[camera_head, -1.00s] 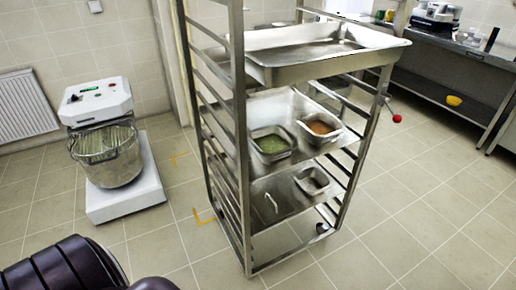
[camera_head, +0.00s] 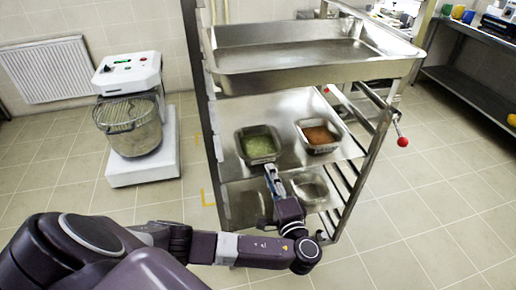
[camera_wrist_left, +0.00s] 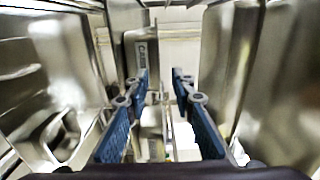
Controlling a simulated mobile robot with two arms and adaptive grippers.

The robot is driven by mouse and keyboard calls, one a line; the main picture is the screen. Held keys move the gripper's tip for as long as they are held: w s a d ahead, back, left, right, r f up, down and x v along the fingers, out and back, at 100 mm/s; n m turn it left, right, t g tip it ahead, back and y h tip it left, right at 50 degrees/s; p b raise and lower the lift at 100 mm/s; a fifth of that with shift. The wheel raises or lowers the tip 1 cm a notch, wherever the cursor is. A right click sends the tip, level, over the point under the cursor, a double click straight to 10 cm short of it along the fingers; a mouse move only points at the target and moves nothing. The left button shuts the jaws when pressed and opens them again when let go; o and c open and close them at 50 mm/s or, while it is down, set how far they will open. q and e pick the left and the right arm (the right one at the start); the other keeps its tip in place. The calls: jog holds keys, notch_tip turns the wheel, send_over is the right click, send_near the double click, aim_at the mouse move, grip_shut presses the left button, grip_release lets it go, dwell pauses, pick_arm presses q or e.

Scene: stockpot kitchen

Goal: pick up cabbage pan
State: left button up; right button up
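The cabbage pan (camera_head: 259,146) is a small metal pan with pale green contents, upright on the middle shelf of the rack, left side. My left gripper (camera_head: 270,172) is just in front of the cabbage pan's near edge; I cannot tell whether it touches. In the left wrist view my left gripper (camera_wrist_left: 161,76) has its two blue fingers apart, with a gap between them. Bright metal surfaces fill that view, and I cannot tell which of them is the pan. My right gripper is not in view.
A pan with orange-brown contents (camera_head: 319,135) stands right of the cabbage pan. An empty-looking pan (camera_head: 309,187) sits on the lower shelf. A large deep tray (camera_head: 310,75) is on top of the rack. A mixer (camera_head: 130,115) stands left. Floor right of the rack is clear.

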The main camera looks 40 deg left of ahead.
aim_at(265, 161)
pick_arm(q)
jog(key=x, duration=0.3)
jog(key=p+x, duration=0.1)
jog(key=x, duration=0.2)
jog(key=shift+w+a+f, duration=0.2)
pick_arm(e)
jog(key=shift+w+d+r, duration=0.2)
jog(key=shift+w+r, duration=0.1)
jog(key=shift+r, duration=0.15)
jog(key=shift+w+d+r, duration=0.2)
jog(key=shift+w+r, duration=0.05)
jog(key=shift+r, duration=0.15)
pick_arm(q)
jog(key=shift+c, duration=0.2)
grip_shut()
jog(key=shift+r, duration=0.15)
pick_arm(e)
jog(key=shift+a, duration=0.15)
